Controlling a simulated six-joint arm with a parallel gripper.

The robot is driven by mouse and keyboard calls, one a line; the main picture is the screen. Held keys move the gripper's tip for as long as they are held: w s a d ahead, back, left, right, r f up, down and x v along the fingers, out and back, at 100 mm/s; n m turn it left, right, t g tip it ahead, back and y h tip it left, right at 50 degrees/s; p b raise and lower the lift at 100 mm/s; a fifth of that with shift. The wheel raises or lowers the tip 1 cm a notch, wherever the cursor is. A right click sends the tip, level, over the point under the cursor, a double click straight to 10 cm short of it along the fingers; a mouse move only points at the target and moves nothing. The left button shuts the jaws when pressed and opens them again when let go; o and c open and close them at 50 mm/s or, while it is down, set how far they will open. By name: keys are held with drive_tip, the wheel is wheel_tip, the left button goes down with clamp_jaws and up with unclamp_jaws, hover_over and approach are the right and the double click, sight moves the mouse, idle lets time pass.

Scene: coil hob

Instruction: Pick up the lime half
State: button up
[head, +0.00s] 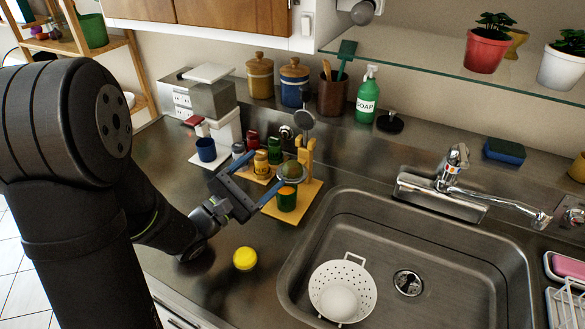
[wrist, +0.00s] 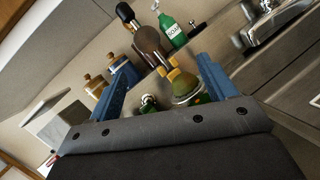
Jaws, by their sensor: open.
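A dull green rounded thing (head: 291,171), perhaps the lime half, shows just above a green cup (head: 287,199) with an orange patch. I cannot tell whether it rests on the cup. It also shows in the wrist view (wrist: 187,84), between my blue fingers and closer to the right one, its lower part hidden by my gripper's body. My gripper (head: 264,167) is open over the counter, its fingers pointing toward the jars and the cup. No contact with the green thing can be made out.
Small jars (head: 261,163) and a wooden utensil holder (head: 305,155) crowd behind the cup. A blue mug (head: 206,149) stands at left. A yellow round thing (head: 245,258) lies on the front counter. The sink (head: 450,282) with a white colander (head: 343,277) is at right.

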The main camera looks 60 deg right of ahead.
drive_tip(key=s+r+m+g+y, duration=0.2)
drive_tip(key=s+m+g+y, duration=0.1)
drive_tip(key=s+m+y, duration=1.45)
drive_tip(key=w+d+r+m+t+h, duration=0.1)
drive_tip(key=w+d+r+m+t, duration=0.1)
drive_tip(key=w+r+m+t, duration=0.4)
drive_tip(key=w+d+r+m+t+h, duration=0.1)
drive_tip(key=w+r+m+t, duration=0.35)
drive_tip(key=w, duration=0.35)
hover_over(291, 166)
drive_tip(key=a, duration=0.2)
drive_tip(key=shift+n, duration=0.4)
drive_tip(key=f, duration=1.1)
drive_tip(key=shift+s+a+f, duration=0.15)
drive_tip(key=shift+s+a, duration=0.05)
drive_tip(key=shift+s, duration=0.05)
drive_tip(key=shift+d+x, duration=0.2)
drive_tip(key=shift+x, duration=2.5)
drive_tip(key=shift+w, duration=0.2)
drive_tip(key=shift+c, duration=0.5)
